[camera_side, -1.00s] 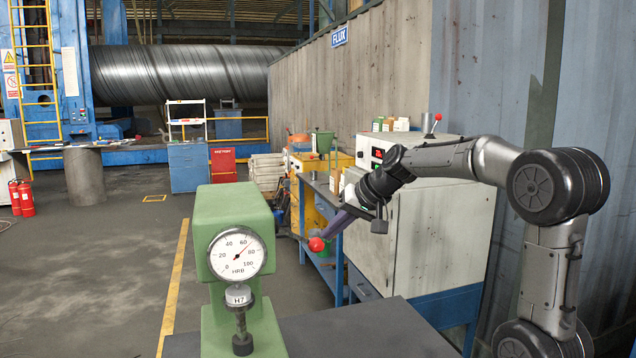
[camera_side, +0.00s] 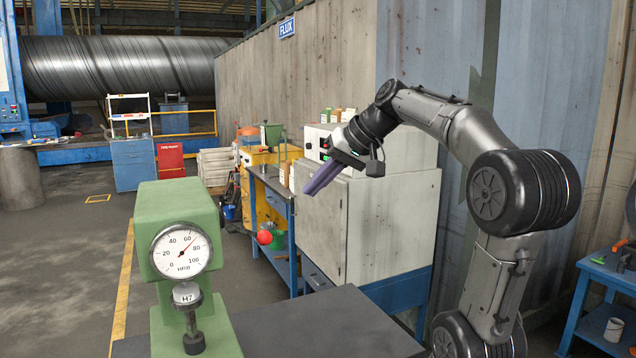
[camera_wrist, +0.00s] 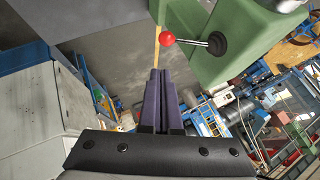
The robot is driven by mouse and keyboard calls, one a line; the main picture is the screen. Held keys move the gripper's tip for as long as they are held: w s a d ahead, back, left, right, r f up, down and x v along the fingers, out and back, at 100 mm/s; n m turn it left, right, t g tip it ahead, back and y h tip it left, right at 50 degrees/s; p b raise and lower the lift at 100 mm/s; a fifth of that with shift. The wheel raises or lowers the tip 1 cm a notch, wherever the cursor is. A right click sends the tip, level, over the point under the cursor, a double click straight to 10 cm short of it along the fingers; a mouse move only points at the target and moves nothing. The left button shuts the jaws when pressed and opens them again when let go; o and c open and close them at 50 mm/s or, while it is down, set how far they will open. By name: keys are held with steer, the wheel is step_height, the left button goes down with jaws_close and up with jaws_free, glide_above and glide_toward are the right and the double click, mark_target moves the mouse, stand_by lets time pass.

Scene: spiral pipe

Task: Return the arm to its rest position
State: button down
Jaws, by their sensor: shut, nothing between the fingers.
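My gripper (camera_side: 309,191) is at the end of my arm in the side view, its purple fingers pointing down and to the left. The fingers are shut with nothing between them, and they also show shut in the wrist view (camera_wrist: 160,73). The gripper is in the air, in front of the grey cabinet and right of the green hardness tester (camera_side: 175,210). The tester's red ball knob (camera_side: 264,237) is below and left of the fingertips, apart from them in the side view. In the wrist view the knob (camera_wrist: 167,38) shows beyond the fingertips, on a thin metal lever.
A grey cabinet (camera_side: 375,225) stands behind my gripper, close to it in the picture. A dark table top (camera_side: 310,325) lies below. A blue bench (camera_side: 600,290) is at the right. The floor on the left is open.

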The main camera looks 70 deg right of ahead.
steer(key=a+f+n+g+y, duration=0.1)
steer(key=a+f+n+y, duration=0.15)
steer(key=a, duration=0.55)
steer(key=a+f+n+y, duration=0.1)
steer(key=a+f+n, duration=0.25)
steer(key=a, duration=0.55)
steer(key=s+a+f+n+g+h, duration=0.1)
steer(key=s+f+n, duration=0.3)
steer(key=f, duration=0.9)
steer(key=s+h, duration=0.1)
steer(key=s, duration=0.2)
steer(key=shift+s+a+f+n+g, duration=0.2)
steer(key=shift+s+n+g, duration=0.2)
